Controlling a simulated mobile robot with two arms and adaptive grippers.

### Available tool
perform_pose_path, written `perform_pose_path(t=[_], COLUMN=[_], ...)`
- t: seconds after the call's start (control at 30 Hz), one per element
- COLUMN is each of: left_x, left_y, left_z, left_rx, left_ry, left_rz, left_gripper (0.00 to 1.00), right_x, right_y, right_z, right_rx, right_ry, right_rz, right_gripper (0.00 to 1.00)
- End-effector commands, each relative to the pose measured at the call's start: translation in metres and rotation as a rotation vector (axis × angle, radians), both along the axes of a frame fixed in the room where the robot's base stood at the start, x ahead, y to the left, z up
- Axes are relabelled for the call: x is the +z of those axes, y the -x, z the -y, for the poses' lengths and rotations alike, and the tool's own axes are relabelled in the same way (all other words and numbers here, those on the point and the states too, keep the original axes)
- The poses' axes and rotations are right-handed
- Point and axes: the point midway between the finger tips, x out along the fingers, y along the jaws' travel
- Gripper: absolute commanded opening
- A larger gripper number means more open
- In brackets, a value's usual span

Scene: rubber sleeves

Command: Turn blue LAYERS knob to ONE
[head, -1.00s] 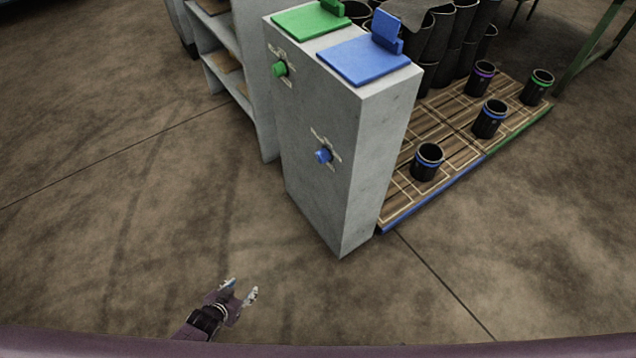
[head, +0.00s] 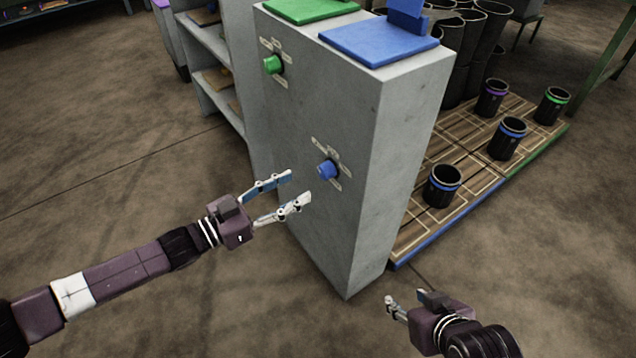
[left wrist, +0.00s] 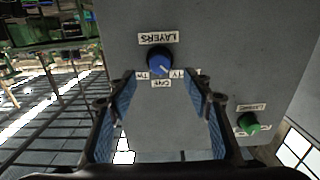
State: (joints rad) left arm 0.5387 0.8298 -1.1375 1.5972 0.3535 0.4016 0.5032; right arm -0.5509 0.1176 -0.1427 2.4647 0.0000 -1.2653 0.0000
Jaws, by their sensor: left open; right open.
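The blue LAYERS knob (head: 327,170) sticks out of the side of a grey pillar (head: 318,215), with small white labels around it. In the left wrist view the blue knob (left wrist: 159,61) sits beyond the fingertips, roughly between them, under a LAYERS label (left wrist: 157,38). The labels below it are too small to read surely. My left gripper (head: 300,187) is open and empty, its fingers pointing at the knob from the left, apart from it. My right gripper (head: 405,302) is open and empty, low in front of the pillar's right edge.
A green knob (head: 272,65) with labels is higher on the same face. Green (head: 310,8) and blue (head: 380,42) plates top the pillar. A wooden pallet (head: 430,215) with banded black sleeves stands right. Grey shelves (head: 222,85) stand behind left. Floor in front is clear.

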Motion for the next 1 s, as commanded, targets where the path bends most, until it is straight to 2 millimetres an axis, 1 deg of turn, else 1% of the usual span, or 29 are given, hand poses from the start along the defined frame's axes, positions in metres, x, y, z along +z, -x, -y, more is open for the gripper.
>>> perform_pose_path(t=[0.17, 0.3, 0.4, 0.5, 0.7, 0.97, 1.0], left_x=[0.001, 0.001, 0.001, 0.0, 0.001, 0.001, 0.001], left_y=[-0.01, -0.023, -0.031, -0.038, -0.044, -0.045, -0.045], left_z=[0.016, 0.033, 0.045, 0.052, 0.061, 0.062, 0.062], left_rx=[-0.005, -0.004, -0.005, -0.003, -0.002, -0.002, -0.002], left_ry=[0.006, 0.004, 0.003, 0.002, 0.0, 0.001, 0.001], left_rz=[0.002, 0.003, 0.002, 0.001, 0.001, 0.001, 0.001], left_gripper=[0.46, 0.46, 0.46, 0.46, 0.46, 0.46, 0.44], right_x=[0.011, 0.025, 0.036, 0.046, 0.058, 0.06, 0.06], right_y=[-0.016, -0.037, -0.05, -0.06, -0.069, -0.07, -0.07], right_z=[-0.006, -0.013, -0.017, -0.021, -0.025, -0.026, -0.026], right_rx=[0.006, 0.014, 0.019, 0.023, 0.027, 0.027, 0.027], right_ry=[-0.017, -0.039, -0.055, -0.067, -0.082, -0.084, -0.084], right_rz=[0.079, 0.181, 0.251, 0.308, 0.37, 0.377, 0.377], right_gripper=[0.42, 0.42, 0.42, 0.42, 0.42, 0.42, 0.42])
